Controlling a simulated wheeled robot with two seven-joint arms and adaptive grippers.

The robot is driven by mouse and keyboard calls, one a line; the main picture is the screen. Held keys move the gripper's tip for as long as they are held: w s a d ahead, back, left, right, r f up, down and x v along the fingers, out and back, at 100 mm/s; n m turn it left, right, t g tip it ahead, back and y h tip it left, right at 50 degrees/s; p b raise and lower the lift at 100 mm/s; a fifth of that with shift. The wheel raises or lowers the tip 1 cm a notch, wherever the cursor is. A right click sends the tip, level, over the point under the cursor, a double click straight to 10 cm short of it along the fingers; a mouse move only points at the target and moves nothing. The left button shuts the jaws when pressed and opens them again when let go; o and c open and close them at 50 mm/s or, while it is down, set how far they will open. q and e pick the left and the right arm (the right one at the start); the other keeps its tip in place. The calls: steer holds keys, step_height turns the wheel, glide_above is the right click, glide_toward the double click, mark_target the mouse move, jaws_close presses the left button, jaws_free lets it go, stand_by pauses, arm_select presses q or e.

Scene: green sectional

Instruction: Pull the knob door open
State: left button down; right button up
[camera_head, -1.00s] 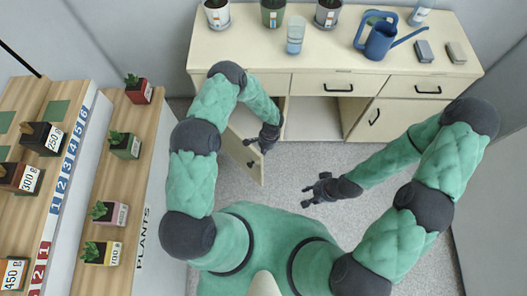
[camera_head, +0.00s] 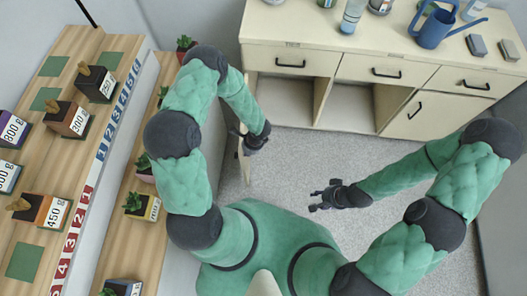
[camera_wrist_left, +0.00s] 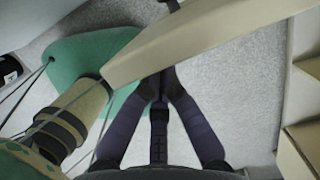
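The cream cabinet door (camera_head: 244,165) stands swung out from the left end of the cabinet, seen nearly edge-on in the head view. The compartment (camera_head: 285,98) behind it is exposed. My left gripper (camera_head: 239,139) is at the door's top edge. In the left wrist view the door (camera_wrist_left: 205,35) crosses in front of the left gripper (camera_wrist_left: 162,88), whose fingers come together toward tips partly hidden by the door. I cannot see the knob or any grip on it. My right gripper (camera_head: 318,196) has spread fingers and is empty above the floor, away from the cabinet.
The cream cabinet (camera_head: 430,118) has drawers and a closed right door. A blue watering can (camera_head: 433,28) and a glass (camera_head: 352,15) stand on top. Shelves with weighted boxes (camera_head: 70,118) and plants (camera_head: 142,205) run along the left. The grey floor (camera_head: 300,160) is clear.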

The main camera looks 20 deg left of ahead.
arm_select(q)
steer(key=s+a+m+b, duration=0.2)
steer(key=s+a, duration=0.1)
steer(key=a, duration=0.5)
steer(key=shift+t, duration=0.3)
arm_select(e)
step_height(320, 180, down, 2)
steer(key=shift+f, duration=0.2)
arm_select(q)
steer(key=shift+a, duration=0.15)
steer(key=shift+w, duration=0.1)
steer(key=d+r+p, duration=0.1)
steer(key=d+r, duration=0.1)
steer(key=r, duration=0.1)
steer(key=d+r+p, duration=0.1)
steer(key=d+r, duration=0.1)
steer(key=r, duration=0.1)
steer(key=d+r+p, duration=0.1)
steer(key=d+r, duration=0.1)
steer(key=r, duration=0.1)
steer(key=shift+w+d+r+p, duration=0.15)
steer(key=shift+d+r+p, duration=0.1)
steer(key=shift+r+p, duration=0.1)
arm_select(e)
steer(key=r, duration=0.1)
steer(key=s+d+r, duration=0.1)
steer(key=r, duration=0.1)
steer(key=shift+s+d+r, duration=0.2)
steer(key=shift+d+r, duration=0.1)
